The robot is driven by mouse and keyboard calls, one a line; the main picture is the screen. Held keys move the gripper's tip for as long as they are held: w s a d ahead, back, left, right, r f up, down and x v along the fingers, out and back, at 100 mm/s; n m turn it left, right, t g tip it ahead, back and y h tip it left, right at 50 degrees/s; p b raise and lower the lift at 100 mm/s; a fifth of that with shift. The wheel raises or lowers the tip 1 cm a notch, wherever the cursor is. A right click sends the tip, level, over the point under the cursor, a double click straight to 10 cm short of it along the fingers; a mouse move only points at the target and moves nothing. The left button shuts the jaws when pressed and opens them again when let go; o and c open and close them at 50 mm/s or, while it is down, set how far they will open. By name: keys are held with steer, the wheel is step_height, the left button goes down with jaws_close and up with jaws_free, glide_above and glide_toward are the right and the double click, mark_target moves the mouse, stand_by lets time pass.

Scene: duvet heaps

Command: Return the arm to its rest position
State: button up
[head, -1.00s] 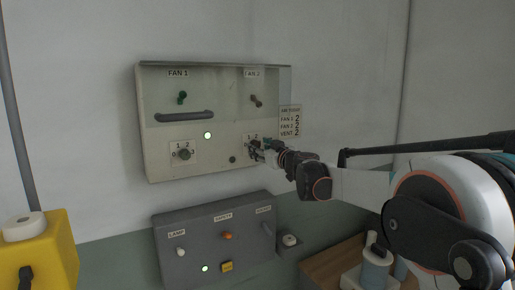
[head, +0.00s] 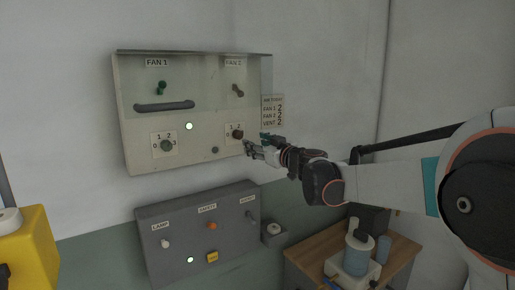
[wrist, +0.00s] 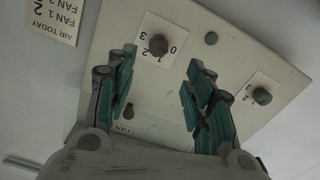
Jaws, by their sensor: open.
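My gripper (head: 254,149) is open and empty, just in front of the lower right part of the white fan panel (head: 200,110). In the wrist view my gripper (wrist: 158,85) has its two teal-padded fingers spread wide. The brown right-hand dial (wrist: 161,50) shows between and beyond the fingertips, apart from them. In the head view this dial (head: 238,134) is just left of the fingertips. My arm reaches in from the right.
A grey box (head: 205,240) labelled LAMP hangs below the panel. A yellow box (head: 28,252) stands at lower left. A wooden table (head: 395,262) with a bluish container (head: 358,254) is below my arm. A notice (head: 272,111) is beside the panel.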

steer(key=s+d+f+g+b, duration=0.25)
steer(key=s+f+b, duration=0.45)
steer(key=s, duration=0.7)
steer(key=s+d+f+m+g+h+b, duration=0.1)
steer(key=s+d+f+m+h+b, duration=0.2)
steer(key=s+d+f, duration=0.3)
steer(key=s+d+f+m+g+h+b, duration=0.2)
steer(key=s+d+f+b, duration=0.3)
steer(key=s+f, duration=1.1)
steer(key=s+d+f+m+g+h+b, duration=0.2)
steer(key=s+d+f, duration=0.5)
steer(key=s+f, duration=0.4)
steer(key=f+m+h+b, duration=0.1)
steer(key=m+h, duration=0.1)
steer(key=h, duration=0.1)
steer(key=shift+s+b, duration=0.2)
steer(key=shift+b, duration=0.2)
